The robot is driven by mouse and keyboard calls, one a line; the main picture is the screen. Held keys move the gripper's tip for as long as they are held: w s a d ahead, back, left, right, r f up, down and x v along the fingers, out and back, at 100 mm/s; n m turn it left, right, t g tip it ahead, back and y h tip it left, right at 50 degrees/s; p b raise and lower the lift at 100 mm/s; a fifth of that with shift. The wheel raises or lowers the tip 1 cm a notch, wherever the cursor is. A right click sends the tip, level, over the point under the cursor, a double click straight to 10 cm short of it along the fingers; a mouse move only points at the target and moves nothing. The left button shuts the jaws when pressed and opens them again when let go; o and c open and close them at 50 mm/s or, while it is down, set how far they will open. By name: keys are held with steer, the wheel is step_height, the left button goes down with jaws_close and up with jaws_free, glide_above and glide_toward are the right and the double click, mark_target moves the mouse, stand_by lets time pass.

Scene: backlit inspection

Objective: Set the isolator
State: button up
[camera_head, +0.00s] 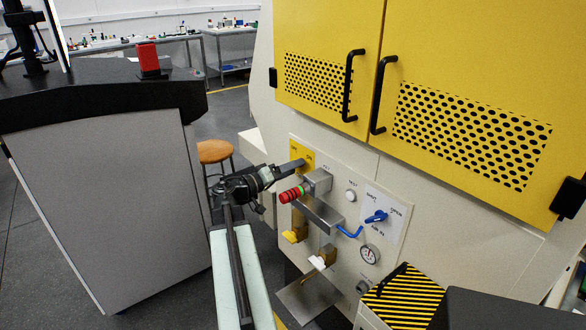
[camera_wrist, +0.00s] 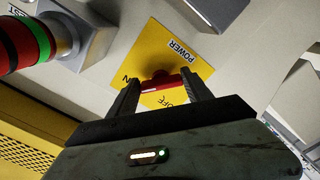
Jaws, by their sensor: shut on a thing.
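The isolator's red handle (camera_wrist: 166,83) sits on a yellow plate (camera_wrist: 198,62) marked POWER, with OFF and part of another word showing. In the wrist view the handle lies nearly level across the picture, with one of my gripper's (camera_wrist: 162,88) fingers at each end. My gripper is shut on the handle. The head view shows the yellow plate (camera_head: 301,152) at the panel's upper left and my gripper (camera_head: 291,167) reaching to it. The handle is hidden there behind my gripper.
A red and black knob with a green ring (camera_head: 291,194) on a grey box stands just below my gripper. A blue valve handle (camera_head: 376,216) and a gauge (camera_head: 369,254) are to the right. Yellow doors (camera_head: 330,40) are above. A stool (camera_head: 214,152) stands behind.

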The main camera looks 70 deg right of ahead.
steer(key=shift+s+m, duration=0.1)
steer(key=shift+m, duration=0.5)
steer(key=o, duration=1.4)
steer(key=shift+c, duration=0.2)
steer(key=v, duration=0.8)
